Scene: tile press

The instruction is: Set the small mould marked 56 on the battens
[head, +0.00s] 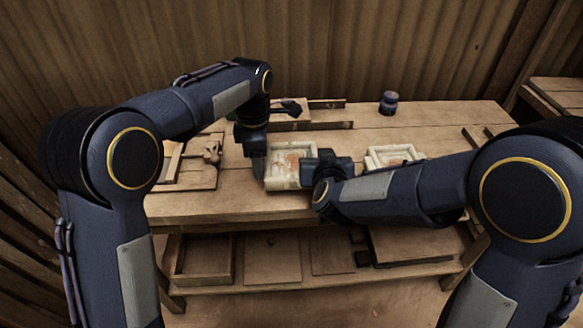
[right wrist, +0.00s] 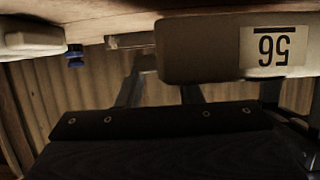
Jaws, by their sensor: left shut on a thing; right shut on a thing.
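The small mould (head: 282,180) is a pale, cream, rectangular block with a stepped rim and reddish-brown marks in its recess. The right wrist view shows its side with the label 56 (right wrist: 274,47) upside down. My left gripper (head: 259,166) is shut on its left side, and my right gripper (head: 309,166) is shut on its right side. The mould looks about level between them; whether it touches the bench is unclear. Thin wooden strips that may be the battens lie at the back (head: 326,126) and at the right end (head: 470,138) of the bench.
A second pale mould (head: 388,154) stands right of centre on the wooden bench (head: 440,117), partly behind my right forearm. A dark blue jar (head: 389,103) stands at the back. A wooden press-like fixture (head: 196,172) is at the left. Boards and trays fill the lower shelf (head: 290,283).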

